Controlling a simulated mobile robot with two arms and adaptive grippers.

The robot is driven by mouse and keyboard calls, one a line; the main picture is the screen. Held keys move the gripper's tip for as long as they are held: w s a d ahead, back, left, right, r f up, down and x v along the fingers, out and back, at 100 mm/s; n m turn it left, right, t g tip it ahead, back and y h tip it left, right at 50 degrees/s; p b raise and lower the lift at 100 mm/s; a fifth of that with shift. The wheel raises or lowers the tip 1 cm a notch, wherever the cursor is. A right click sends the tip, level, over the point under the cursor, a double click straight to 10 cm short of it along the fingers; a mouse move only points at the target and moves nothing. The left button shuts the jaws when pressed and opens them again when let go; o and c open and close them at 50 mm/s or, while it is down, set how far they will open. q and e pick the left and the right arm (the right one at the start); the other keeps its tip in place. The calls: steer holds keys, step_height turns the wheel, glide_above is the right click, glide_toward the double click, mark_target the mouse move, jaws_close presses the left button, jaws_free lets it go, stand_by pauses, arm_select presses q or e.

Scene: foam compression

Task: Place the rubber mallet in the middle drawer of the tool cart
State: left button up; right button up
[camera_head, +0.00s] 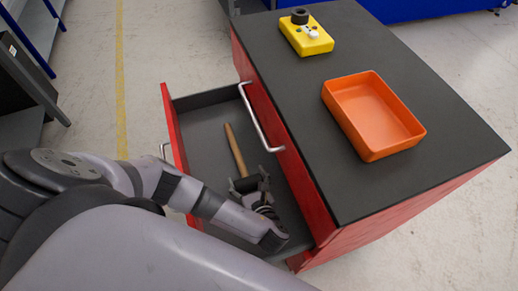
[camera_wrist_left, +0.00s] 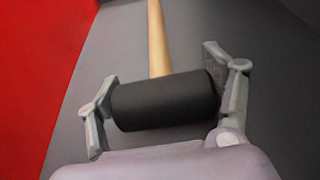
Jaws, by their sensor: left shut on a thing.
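The rubber mallet has a light wooden handle (camera_head: 235,150) and a black cylindrical head (camera_wrist_left: 166,101). It is inside the pulled-out drawer (camera_head: 205,98) of the red tool cart (camera_head: 430,200), below a shut drawer. My left gripper (camera_head: 250,185) reaches down into this drawer and is shut on the mallet head, one finger at each end, as the left wrist view shows. The handle points away from the gripper, along the grey drawer floor. I cannot tell whether the head touches the floor. My right gripper is not in view.
The cart's dark top holds an orange tray (camera_head: 372,115) and a yellow device (camera_head: 306,36) with a black knob. A silver handle (camera_head: 258,118) juts out above the open drawer. The drawer's red front (camera_head: 173,130) stands close to my left arm. Open floor lies left of the cart.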

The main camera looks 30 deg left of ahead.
mark_target(259, 177)
arm_select(q)
steer(key=w+d, duration=0.2)
steer(key=w, duration=0.1)
steer(key=shift+w+d+f+b, duration=0.1)
steer(key=shift+d+f+b, duration=0.2)
steer(key=shift+f+b, duration=0.1)
steer(key=shift+f, duration=0.2)
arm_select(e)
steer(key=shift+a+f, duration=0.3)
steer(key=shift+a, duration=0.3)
arm_select(q)
steer(key=shift+f, duration=0.1)
steer(key=o, duration=1.2)
steer(key=shift+c, duration=0.2)
steer(key=o, duration=0.4)
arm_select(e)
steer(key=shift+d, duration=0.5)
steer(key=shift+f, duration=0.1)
